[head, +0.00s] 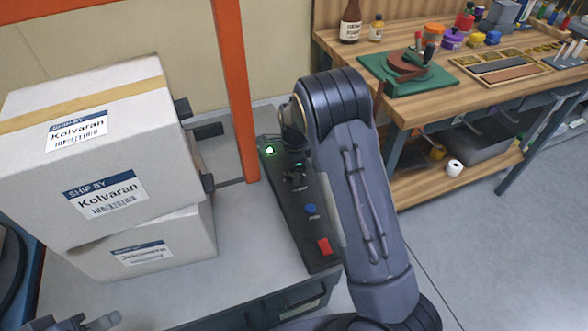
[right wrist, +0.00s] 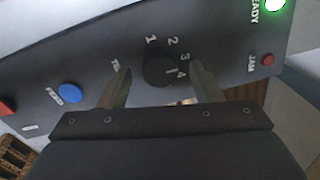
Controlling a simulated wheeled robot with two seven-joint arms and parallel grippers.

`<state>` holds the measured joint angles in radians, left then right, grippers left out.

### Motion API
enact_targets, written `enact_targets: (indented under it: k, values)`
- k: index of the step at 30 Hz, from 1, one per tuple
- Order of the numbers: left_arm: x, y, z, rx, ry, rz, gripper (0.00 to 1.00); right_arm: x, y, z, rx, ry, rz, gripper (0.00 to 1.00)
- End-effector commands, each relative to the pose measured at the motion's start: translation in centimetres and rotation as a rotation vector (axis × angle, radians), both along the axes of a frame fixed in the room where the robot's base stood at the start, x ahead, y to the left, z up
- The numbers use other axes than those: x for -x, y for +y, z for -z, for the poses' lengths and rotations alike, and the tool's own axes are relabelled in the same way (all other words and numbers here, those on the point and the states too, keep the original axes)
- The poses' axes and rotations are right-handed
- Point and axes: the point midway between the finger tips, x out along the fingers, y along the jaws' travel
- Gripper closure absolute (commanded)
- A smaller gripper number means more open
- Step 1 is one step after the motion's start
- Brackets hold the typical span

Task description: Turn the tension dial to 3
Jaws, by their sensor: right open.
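The black tension dial (right wrist: 159,70) sits on the dark control panel (right wrist: 225,50), with numbers 1 to 4 around it. Its white mark appears to point near 4, on the side toward 3. My right gripper (right wrist: 160,76) is open, with one finger on each side of the dial; I cannot tell whether they touch it. Part of my left gripper (head: 92,323) shows at the lower left edge, away from the panel.
The panel carries a green READY light (head: 269,150), a blue button (head: 310,209) and a red button (head: 323,246). A red JAM light (right wrist: 268,60) is also on it. Stacked cartons (head: 100,160) stand left, beside an orange post (head: 235,90). A wooden workbench (head: 440,95) is at right.

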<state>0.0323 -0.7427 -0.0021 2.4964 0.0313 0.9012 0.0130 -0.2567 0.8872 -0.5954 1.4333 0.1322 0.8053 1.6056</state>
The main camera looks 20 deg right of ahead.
Motion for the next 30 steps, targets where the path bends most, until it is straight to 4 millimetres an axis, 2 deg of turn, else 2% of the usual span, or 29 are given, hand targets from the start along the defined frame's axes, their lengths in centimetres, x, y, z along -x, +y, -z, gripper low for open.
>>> enact_targets:
  k: [6, 12, 17, 30]
  values:
    - [0.0, 0.0, -0.5, 0.0, 0.0, 0.0, 0.62, 0.1, 0.1, -3.9, -0.001, -0.005, -0.001, 0.42]
    - [0.0, 0.0, -0.7, 0.0, 0.0, 0.0, 0.62, 0.3, 0.1, -6.5, 0.0, -0.003, -0.001, 0.42]
    - [0.0, 0.0, -0.7, 0.0, 0.0, 0.0, 0.62, 0.4, 0.1, -7.2, 0.001, -0.002, 0.0, 0.42]
    - [0.0, 0.0, -0.7, 0.0, 0.0, 0.0, 0.62, 0.4, 0.1, -7.2, -0.001, -0.001, 0.0, 0.42]
